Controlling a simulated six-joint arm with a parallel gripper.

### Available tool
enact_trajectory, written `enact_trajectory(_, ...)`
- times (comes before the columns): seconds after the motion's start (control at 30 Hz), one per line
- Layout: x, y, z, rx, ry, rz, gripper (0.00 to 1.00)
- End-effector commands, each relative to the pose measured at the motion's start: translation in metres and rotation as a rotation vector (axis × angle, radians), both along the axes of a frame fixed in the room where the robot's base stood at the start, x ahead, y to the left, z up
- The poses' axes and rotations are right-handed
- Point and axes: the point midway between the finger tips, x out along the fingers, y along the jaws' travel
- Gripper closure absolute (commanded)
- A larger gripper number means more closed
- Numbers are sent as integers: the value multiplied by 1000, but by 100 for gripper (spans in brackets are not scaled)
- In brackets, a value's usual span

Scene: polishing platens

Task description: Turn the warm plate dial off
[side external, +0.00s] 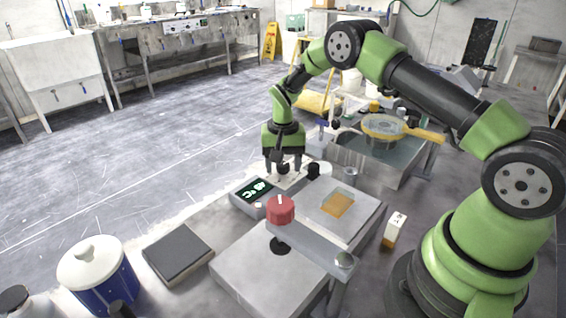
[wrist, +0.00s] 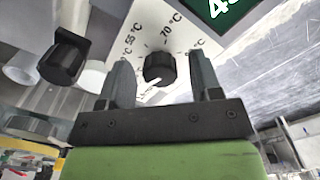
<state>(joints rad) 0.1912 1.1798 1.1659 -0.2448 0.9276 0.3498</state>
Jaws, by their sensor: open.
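The warm plate dial (wrist: 159,68) is a black knob with a white pointer mark, on a white face printed with temperature marks such as 55 °C and 70 °C. In the wrist view it sits between the two fingers of my gripper (wrist: 160,85), which are open with a gap on each side of it. In the side view my gripper (side external: 283,166) points down over the dial's end of the warm plate (side external: 365,215), and the fingers largely hide the dial. The green lit display (side external: 254,190) stands just left of the gripper; a corner of it shows in the wrist view (wrist: 225,8).
An amber square (side external: 338,203) lies on the plate top.

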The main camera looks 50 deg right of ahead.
Motion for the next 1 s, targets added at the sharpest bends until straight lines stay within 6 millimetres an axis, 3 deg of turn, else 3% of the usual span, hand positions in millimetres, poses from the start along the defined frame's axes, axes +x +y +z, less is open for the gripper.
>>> enact_trajectory(0.17,0,0,0,0,0,0,42)
enact_trajectory(0.3,0,0,0,0,0,0,74)
enact_trajectory(0.4,0,0,0,0,0,0,91)
enact_trajectory(0.73,0,0,0,0,0,43,91)
enact_trajectory(1.0,0,0,1,-1,1,209,91)
